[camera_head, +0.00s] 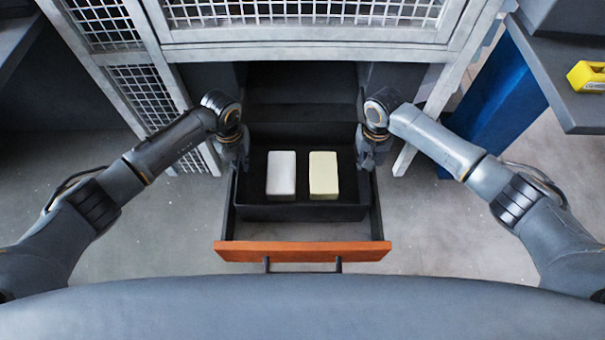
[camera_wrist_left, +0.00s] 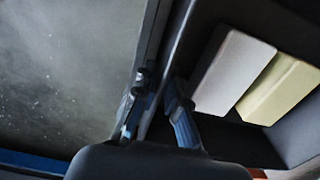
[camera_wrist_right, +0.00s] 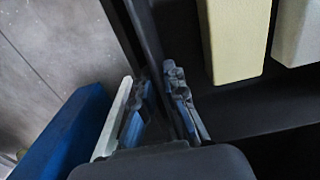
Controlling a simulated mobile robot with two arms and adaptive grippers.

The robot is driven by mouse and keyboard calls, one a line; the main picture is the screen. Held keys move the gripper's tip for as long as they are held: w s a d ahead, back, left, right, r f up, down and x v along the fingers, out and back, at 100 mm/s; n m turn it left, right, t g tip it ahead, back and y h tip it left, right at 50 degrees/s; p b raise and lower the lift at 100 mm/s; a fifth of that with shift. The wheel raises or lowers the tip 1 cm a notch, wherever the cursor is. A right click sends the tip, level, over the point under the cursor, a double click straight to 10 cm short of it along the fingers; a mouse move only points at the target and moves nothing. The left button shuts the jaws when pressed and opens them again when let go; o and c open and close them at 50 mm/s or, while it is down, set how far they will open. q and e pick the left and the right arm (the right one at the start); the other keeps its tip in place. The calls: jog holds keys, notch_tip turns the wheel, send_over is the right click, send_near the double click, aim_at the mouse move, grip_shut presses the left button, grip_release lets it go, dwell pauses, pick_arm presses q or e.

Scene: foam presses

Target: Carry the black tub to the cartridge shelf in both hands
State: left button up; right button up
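The black tub (camera_head: 300,213) sits in a pulled-out drawer, with a white block (camera_head: 281,174) and a pale yellow block (camera_head: 323,174) lying side by side in it. My left gripper (camera_head: 241,162) is at the tub's left wall. In the left wrist view its fingers (camera_wrist_left: 158,92) are close together, one on each side of the rim, and look shut on it. My right gripper (camera_head: 367,160) is at the right wall. In the right wrist view its fingers (camera_wrist_right: 160,85) also look closed on the rim. The cartridge shelf cannot be made out for certain.
The drawer's orange-brown front (camera_head: 300,252) stands close before me, below the tub. A grey frame with mesh panels (camera_head: 300,35) rises behind. At right are a blue panel (camera_head: 497,100) and a dark tabletop (camera_head: 575,95) bearing a yellow object (camera_head: 588,77). Grey floor is clear on both sides.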

jog(key=shift+f, duration=0.1)
pick_arm(q)
grip_shut()
pick_arm(e)
grip_shut()
pick_arm(q)
jog(key=shift+r, duration=0.1)
